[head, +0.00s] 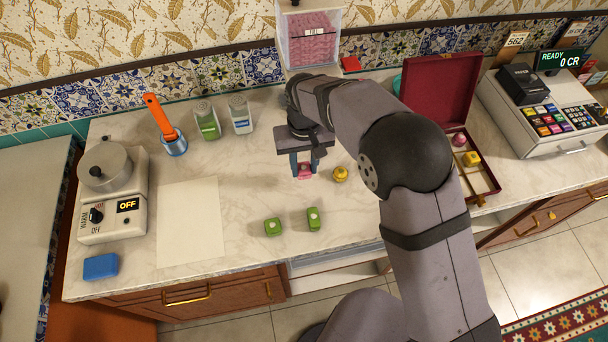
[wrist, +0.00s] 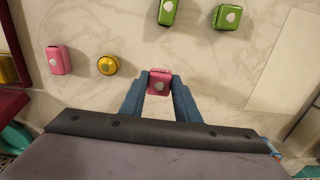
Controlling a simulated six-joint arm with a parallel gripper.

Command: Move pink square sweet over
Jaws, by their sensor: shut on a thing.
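The pink square sweet (head: 304,172) is between the blue fingers of my gripper (head: 304,165), near the middle of the counter. In the wrist view, my gripper (wrist: 160,84) is shut on this pink square sweet (wrist: 159,83), which has a pale dot on its top. I cannot tell whether it touches the counter. A second, longer pink sweet (wrist: 58,60) lies apart in the wrist view; my arm hides it in the head view. The open red box (head: 487,183) stands at the right, holding a pink round sweet (head: 459,139) and a yellow square sweet (head: 471,158).
A yellow round sweet (head: 340,174) lies just right of my gripper. Two green sweets (head: 272,227) (head: 314,218) lie near the front edge. A paper sheet (head: 190,225) lies left, beside the hotplate (head: 112,215). The cash register (head: 545,112) stands far right.

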